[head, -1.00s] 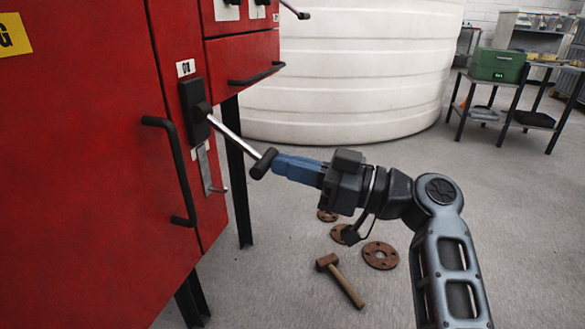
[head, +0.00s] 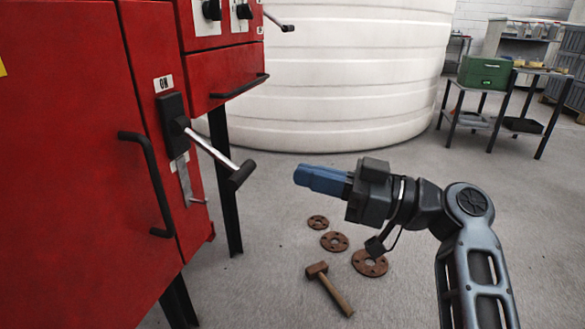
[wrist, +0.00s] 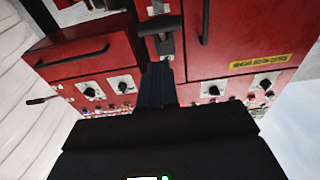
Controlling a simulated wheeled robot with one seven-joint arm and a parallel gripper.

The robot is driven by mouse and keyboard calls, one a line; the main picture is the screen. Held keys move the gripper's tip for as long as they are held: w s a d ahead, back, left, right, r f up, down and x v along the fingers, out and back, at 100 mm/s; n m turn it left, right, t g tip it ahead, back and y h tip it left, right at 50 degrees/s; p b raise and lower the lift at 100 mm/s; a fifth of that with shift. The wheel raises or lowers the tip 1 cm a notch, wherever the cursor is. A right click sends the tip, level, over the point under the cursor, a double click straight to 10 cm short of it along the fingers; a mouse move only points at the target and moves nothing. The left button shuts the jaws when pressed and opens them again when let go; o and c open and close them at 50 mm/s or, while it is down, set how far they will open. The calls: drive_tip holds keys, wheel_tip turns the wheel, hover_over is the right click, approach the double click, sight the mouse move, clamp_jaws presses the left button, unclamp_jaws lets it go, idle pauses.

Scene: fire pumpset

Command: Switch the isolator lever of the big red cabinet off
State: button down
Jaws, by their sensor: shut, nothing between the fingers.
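The big red cabinet (head: 60,170) fills the left of the head view. Its isolator lever (head: 215,155) is a metal rod with a black grip, sticking out from a black base plate (head: 172,115) and sloping down to the right. An ON label (head: 163,83) sits above the plate; a second label below is partly hidden by a metal bracket. My gripper (head: 298,175), with blue fingers, is shut and empty, to the right of the lever's grip with a clear gap. In the wrist view, the fingers (wrist: 158,72) point toward the cabinet front (wrist: 225,50).
A black door handle (head: 150,185) is left of the lever. A smaller red box with a handle (head: 240,87) juts out above right. A mallet (head: 330,288) and several rusty flanges (head: 334,241) lie on the floor. A white tank (head: 340,75) stands behind.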

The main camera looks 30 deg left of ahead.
drive_tip(key=v, duration=0.5)
drive_tip(key=shift+d+f+p, duration=0.3)
drive_tip(key=shift+d+p, duration=0.05)
drive_tip(key=s+d+f+m+t+h, duration=0.2)
drive_tip(key=d+f+m+t, duration=0.15)
drive_tip(key=f, duration=0.45)
drive_tip(key=s+d+f+m+t+h, duration=0.1)
drive_tip(key=s+d+f+m+t, duration=0.15)
drive_tip(key=f+m+t, duration=0.4)
drive_tip(key=s+d+f+m+t+h, duration=0.1)
drive_tip(key=d+f+m+h, duration=0.2)
drive_tip(key=f, duration=0.7)
drive_tip(key=s+d+f+m+t+h, duration=0.3)
drive_tip(key=s+d+f+h, duration=0.1)
drive_tip(key=s+d, duration=0.5)
drive_tip(key=s+d+f+m+t+h, duration=0.2)
drive_tip(key=s+d+f+m+h, duration=0.15)
drive_tip(key=s+d, duration=0.5)
drive_tip(key=s+d+r+m+t+h, duration=0.1)
drive_tip(key=s+d+r+t+h, duration=0.2)
drive_tip(key=s+r, duration=0.5)
drive_tip(key=s+d+r+m+h, duration=0.1)
drive_tip(key=s+d+r+h, duration=0.1)
drive_tip(key=s+d+r, duration=0.45)
wheel_tip(320, 180, up, 30)
drive_tip(key=s+a+p, duration=0.1)
drive_tip(key=s+p, duration=0.1)
drive_tip(key=p, duration=2.5)
drive_tip(key=shift+a+n, duration=0.25)
drive_tip(key=shift+n, duration=0.1)
